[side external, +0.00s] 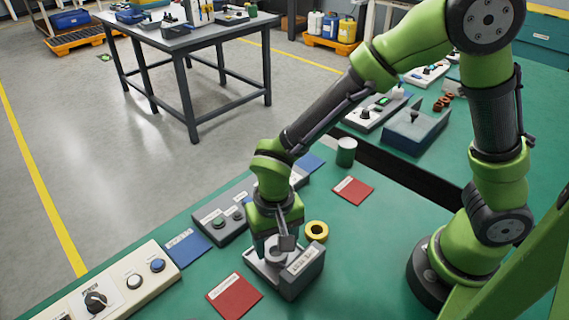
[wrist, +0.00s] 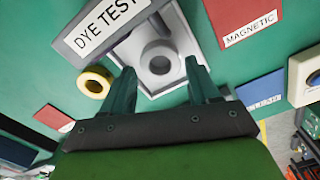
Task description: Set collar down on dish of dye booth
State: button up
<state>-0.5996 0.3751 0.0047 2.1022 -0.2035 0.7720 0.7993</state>
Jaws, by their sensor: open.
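The dye booth (side external: 307,272) stands on the green bench, and its sign (wrist: 98,28) reads "DYE TEST" in the wrist view. Its pale square dish (wrist: 128,52) lies in front of the sign. A grey ring, which looks like the collar (wrist: 160,58), lies flat in the dish near its middle; it also shows in the side view (side external: 274,254), partly covered by my fingers. My gripper (side external: 277,240) is just above the dish. Its two fingers (wrist: 160,76) are apart in the wrist view, with no object held between them.
A yellow ring (side external: 316,231) lies on the bench beside the booth. Red cards (side external: 234,296) (side external: 352,190) and a blue card (side external: 187,248) lie flat nearby. A grey button box (side external: 222,220) and a cream control panel (side external: 125,288) line the left edge. A green-grey cylinder (side external: 346,152) stands farther back.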

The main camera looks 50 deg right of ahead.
notch_tip(320, 180, up, 10)
jog(key=f, duration=0.1)
jog(key=s+d+r+t+y, duration=0.1)
jog(key=s+d+r+t, duration=0.1)
jog(key=d+r, duration=0.4)
jog(key=s+d+r+t+y, duration=0.1)
jog(key=s+d+r+t, duration=0.2)
jog(key=d, duration=0.7)
notch_tip(320, 180, up, 3)
jog(key=shift+s+d+f+n+t, duration=0.1)
jog(key=shift+s+d+n+t, duration=0.2)
jog(key=shift+t, duration=0.8)
jog(key=shift+w, duration=0.1)
